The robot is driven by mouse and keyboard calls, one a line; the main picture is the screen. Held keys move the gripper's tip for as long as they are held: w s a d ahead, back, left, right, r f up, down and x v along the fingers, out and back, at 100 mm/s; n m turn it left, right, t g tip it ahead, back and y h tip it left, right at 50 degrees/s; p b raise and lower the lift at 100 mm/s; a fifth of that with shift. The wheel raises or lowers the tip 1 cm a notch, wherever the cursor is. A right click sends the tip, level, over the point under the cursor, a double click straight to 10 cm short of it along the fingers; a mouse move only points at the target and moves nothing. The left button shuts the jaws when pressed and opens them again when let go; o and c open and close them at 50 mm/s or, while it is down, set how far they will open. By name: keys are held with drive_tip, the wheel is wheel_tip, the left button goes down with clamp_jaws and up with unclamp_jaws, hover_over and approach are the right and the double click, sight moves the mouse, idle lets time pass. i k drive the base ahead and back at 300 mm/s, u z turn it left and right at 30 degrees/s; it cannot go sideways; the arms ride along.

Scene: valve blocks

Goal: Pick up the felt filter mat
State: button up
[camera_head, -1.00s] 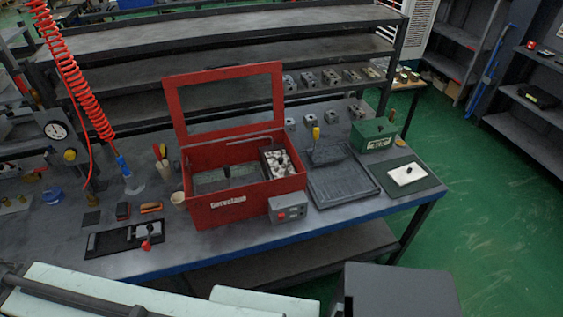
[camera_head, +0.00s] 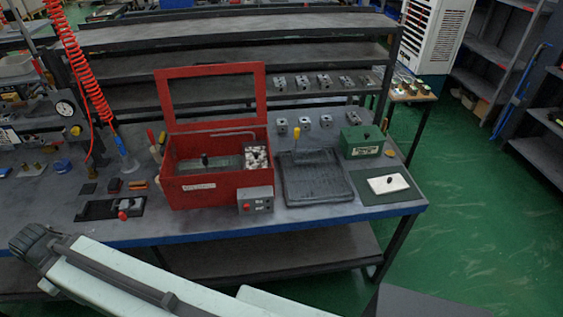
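A thin white pad (camera_head: 382,187) with a small black knob lies flat on a dark green mat at the right end of the workbench; it looks like the felt filter mat. A grey-green panel (camera_head: 222,163), also with a black knob, lies inside the open red box (camera_head: 205,190); I cannot tell its material. My pale arm crosses the bottom of the view, in front of the bench and apart from the pad. My gripper is not in view.
A black ribbed tray (camera_head: 316,186) lies left of the pad, and a green box (camera_head: 362,142) stands behind it. A grey control box (camera_head: 255,200) sits before the red box. The bench's blue front edge (camera_head: 250,227) and racks behind border the space. Green floor is open at right.

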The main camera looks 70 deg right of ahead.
sight(256, 157)
drive_tip(key=u, duration=0.2)
drive_tip(key=i, duration=0.85)
drive_tip(key=z, duration=0.1)
